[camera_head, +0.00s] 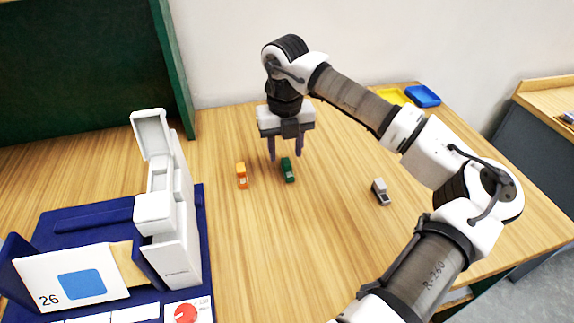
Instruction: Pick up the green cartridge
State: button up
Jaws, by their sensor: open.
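The green cartridge (288,170) lies on the wooden table near the middle of the view. My gripper (287,158) points down with its two dark fingers apart. I cannot tell the exact height of the fingertips over the table.
An orange cartridge (241,175) lies close on the left, and a grey one (380,191) lies to the right. A white device (168,215) with its lid raised stands on a blue mat (193,200). Yellow (393,96) and blue (423,96) trays sit at the back right.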

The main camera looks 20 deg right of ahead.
aim_at(288, 165)
jog(key=shift+s+d+f+p, duration=0.1)
jog(key=shift+f+p, duration=0.15)
jog(key=shift+f, duration=0.65)
jog(key=shift+s+d+f+p, duration=0.1)
jog(key=shift+f+p, duration=0.15)
jog(key=shift+f, duration=0.65)
jog(key=c, duration=0.9)
jog(key=shift+o, duration=0.2)
jog(key=shift+r, duration=0.1)
